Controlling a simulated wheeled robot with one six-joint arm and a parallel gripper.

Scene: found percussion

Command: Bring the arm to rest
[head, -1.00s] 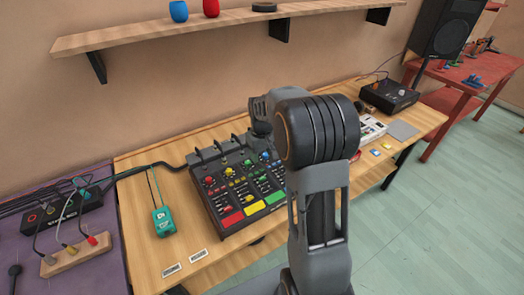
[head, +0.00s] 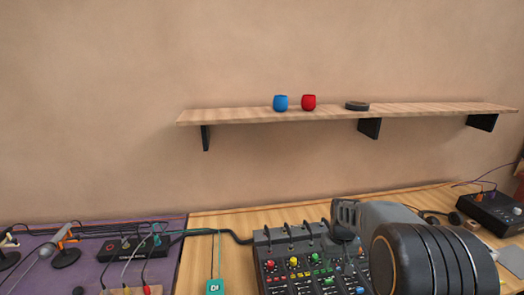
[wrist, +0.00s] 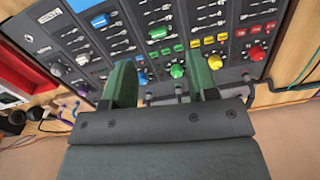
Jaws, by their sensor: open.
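My gripper (wrist: 162,72) shows in the wrist view with its two green fingers apart and nothing between them. The fingers point toward the mixer (wrist: 205,20), a dark panel with rows of sliders and coloured knobs; I cannot tell the exact gap between them. In the head view, my arm is folded at the lower right and covers the right part of the mixer (head: 268,262). My fingertips cannot be made out there.
A black box (head: 492,210) is at the right. A purple table (head: 80,270) holds cabled gear.

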